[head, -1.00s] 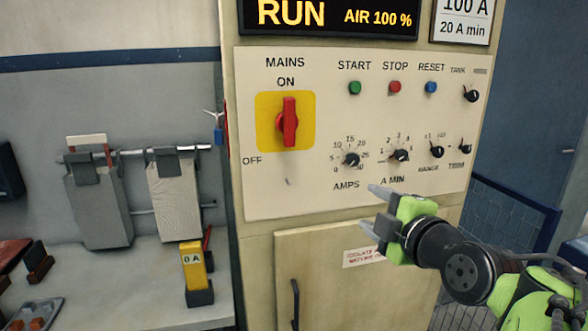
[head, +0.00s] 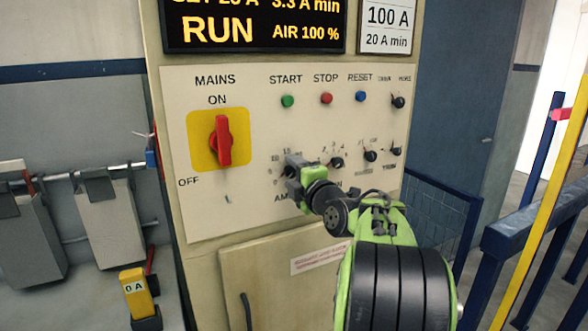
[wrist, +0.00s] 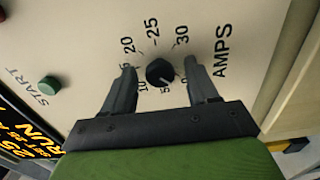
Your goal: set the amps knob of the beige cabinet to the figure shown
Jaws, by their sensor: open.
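The beige cabinet (head: 200,262) has a pale control panel with the AMPS dial at its lower middle. The dark round amps knob (wrist: 160,72) is plain in the wrist view, ringed by figures from 0 to 30. I cannot tell where its pointer stands. My gripper (wrist: 160,68) is open, one finger on each side of the knob, with a gap to both.
The A MIN knob (head: 337,162) and range knob (head: 371,156) sit just right of my gripper. The red mains switch (head: 222,140) is to the left. A white sign (head: 387,26) reads 100 A, 20 A min. Blue and yellow rails stand at the right.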

